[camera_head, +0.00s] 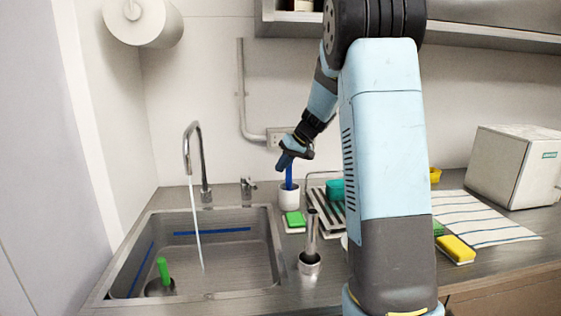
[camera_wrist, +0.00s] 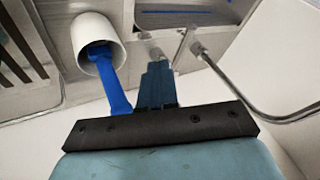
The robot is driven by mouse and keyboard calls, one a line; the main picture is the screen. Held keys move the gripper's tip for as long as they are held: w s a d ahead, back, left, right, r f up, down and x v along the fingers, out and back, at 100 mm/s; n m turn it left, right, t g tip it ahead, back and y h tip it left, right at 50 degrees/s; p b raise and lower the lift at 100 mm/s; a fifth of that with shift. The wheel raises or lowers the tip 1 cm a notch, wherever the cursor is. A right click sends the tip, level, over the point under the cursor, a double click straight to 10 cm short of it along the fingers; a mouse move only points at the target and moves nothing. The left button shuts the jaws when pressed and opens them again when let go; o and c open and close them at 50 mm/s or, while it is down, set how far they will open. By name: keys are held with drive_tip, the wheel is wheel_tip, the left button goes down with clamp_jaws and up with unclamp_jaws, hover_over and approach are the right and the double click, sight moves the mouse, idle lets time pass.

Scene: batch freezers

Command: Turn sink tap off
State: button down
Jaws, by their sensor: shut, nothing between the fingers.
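The sink tap's tall curved chrome spout (camera_head: 204,165) stands behind the sink (camera_head: 277,240) in the head view, with a stream of water (camera_head: 196,235) running from it. A small chrome tap handle (camera_head: 248,187) stands to its right. In the wrist view the spout (camera_wrist: 230,82) curves at the right, and the handle (camera_wrist: 157,56) shows just beyond my fingertips. My gripper (camera_head: 283,163) is shut and empty, above and to the right of the handle in the head view. I cannot tell whether it touches the handle.
A white cup (camera_head: 289,197) holding a blue-handled tool stands close beside my gripper; the cup (camera_wrist: 97,32) is also in the wrist view. A green sponge (camera_head: 294,219), a drying rack (camera_head: 328,201) and a metal cylinder (camera_head: 311,235) stand right of the sink.

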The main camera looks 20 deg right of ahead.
sight(254, 185)
drive_tip(key=w+a+f, duration=0.1)
drive_tip(key=a+f, duration=0.4)
drive_tip(key=a, duration=0.1)
drive_tip(key=shift+w+a, duration=0.15)
drive_tip(key=shift+w, duration=0.1)
drive_tip(key=shift+f, duration=0.1)
drive_tip(key=shift+s+a+m+t+h, duration=0.15)
drive_tip(key=shift+a+m, duration=0.2)
drive_tip(key=shift+a, duration=0.55)
drive_tip(key=shift+s+a+m+t+h, duration=0.15)
drive_tip(key=shift+a+m, duration=0.2)
drive_tip(key=shift+a, duration=0.55)
drive_tip(key=shift+w, duration=0.1)
